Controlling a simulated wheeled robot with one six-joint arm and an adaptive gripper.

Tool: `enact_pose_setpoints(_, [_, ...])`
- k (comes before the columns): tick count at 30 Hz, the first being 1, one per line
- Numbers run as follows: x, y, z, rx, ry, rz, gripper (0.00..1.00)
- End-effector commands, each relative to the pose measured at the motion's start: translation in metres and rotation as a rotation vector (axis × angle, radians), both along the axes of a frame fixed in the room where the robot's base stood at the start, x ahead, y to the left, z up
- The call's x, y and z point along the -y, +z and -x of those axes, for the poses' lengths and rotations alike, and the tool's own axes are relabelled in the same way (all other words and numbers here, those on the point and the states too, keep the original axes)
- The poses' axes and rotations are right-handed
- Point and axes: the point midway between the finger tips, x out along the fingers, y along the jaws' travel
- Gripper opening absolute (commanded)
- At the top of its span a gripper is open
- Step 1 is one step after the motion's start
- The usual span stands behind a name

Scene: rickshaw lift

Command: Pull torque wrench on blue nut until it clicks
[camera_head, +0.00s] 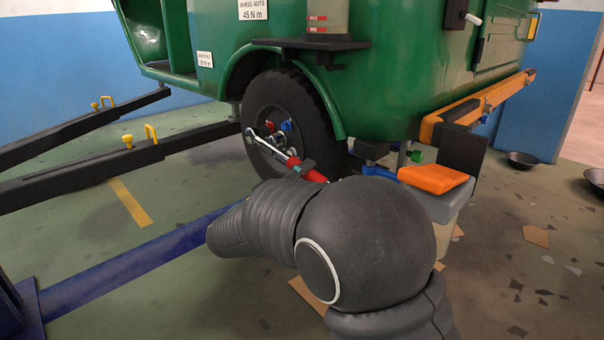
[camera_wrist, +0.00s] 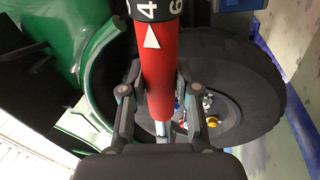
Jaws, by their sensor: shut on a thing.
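The torque wrench has a red handle (camera_head: 315,176) and a thin silver shaft (camera_head: 268,147) that runs up and left across the wheel. In the wrist view the red handle (camera_wrist: 156,80) fills the middle, with a dark scale collar and white triangle. My gripper (camera_wrist: 158,98) is shut on this handle, a finger on each side; in the head view my gripper (camera_head: 305,168) is partly hidden behind my arm. The blue nut (camera_head: 287,126) shows on the hub, beside a red nut (camera_head: 269,126). I cannot tell which nut the wrench head sits on.
The wheel (camera_head: 270,95) is under a green rickshaw (camera_head: 400,70). Dark lift arms (camera_head: 90,160) reach in from the left. An orange pad (camera_head: 433,179) on a grey block stands to the right. A sign (camera_head: 253,10) reads wheel nuts 45 N m.

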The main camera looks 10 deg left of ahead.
Motion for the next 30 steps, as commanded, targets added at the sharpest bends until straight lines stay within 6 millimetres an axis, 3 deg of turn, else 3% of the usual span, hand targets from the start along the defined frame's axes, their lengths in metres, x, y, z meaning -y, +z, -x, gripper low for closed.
enact_pose_setpoints(21, [0.031,0.003,-0.038,0.002,-0.005,0.000,0.00])
enact_pose_setpoints(30, [0.030,0.001,-0.037,0.003,-0.004,-0.002,0.00])
